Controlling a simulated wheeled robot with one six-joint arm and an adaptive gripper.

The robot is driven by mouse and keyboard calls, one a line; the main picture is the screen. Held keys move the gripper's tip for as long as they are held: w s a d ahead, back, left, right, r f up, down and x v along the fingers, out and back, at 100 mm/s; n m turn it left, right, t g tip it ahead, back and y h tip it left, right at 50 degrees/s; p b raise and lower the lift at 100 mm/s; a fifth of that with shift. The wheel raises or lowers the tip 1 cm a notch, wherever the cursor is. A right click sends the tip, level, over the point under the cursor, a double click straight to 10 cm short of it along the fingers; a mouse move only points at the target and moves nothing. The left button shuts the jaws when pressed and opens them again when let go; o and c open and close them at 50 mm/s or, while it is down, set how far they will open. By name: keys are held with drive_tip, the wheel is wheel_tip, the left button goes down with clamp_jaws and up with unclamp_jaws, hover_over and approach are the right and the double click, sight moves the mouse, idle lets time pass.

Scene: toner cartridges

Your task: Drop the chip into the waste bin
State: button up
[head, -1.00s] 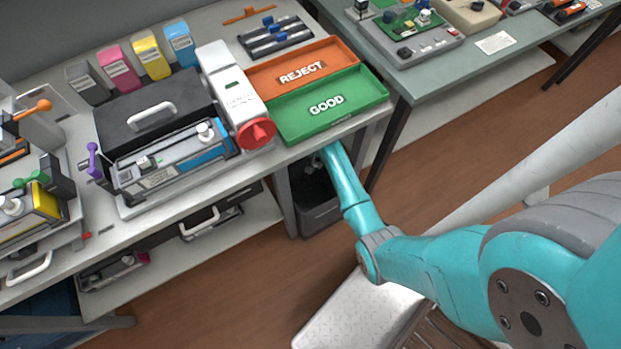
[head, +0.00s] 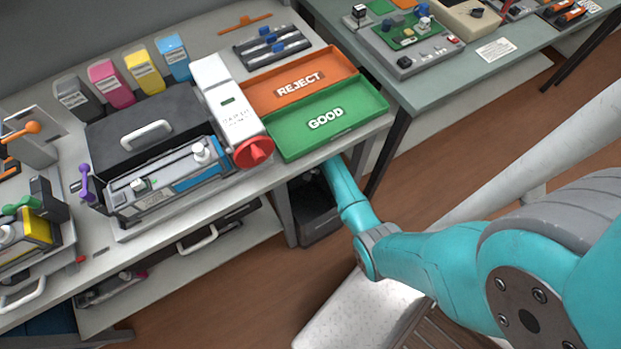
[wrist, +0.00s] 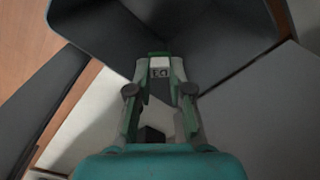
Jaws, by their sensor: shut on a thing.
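The waste bin (head: 318,226) is a dark, open box on the floor under the right end of the white bench in the head view. In the wrist view its dark walls (wrist: 215,40) fill the upper part around my fingertips. My gripper (wrist: 160,82) points into the bin's mouth, shut on the chip (wrist: 159,68), a small piece with a pale, marked face and a green edge between the fingertips. In the head view my forearm reaches down beneath the bench edge, and the gripper and chip are hidden there.
The bench edge, with a green GOOD tray (head: 350,131) and an orange REJECT tray (head: 330,70), overhangs close to my arm. A bench leg (head: 285,215) stands left of the bin. A second table (head: 490,75) is at the right. Brown floor is clear in front.

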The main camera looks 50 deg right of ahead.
drive_tip(key=shift+f, duration=0.9)
drive_tip(key=o, duration=0.8)
drive_tip(key=shift+r, duration=0.1)
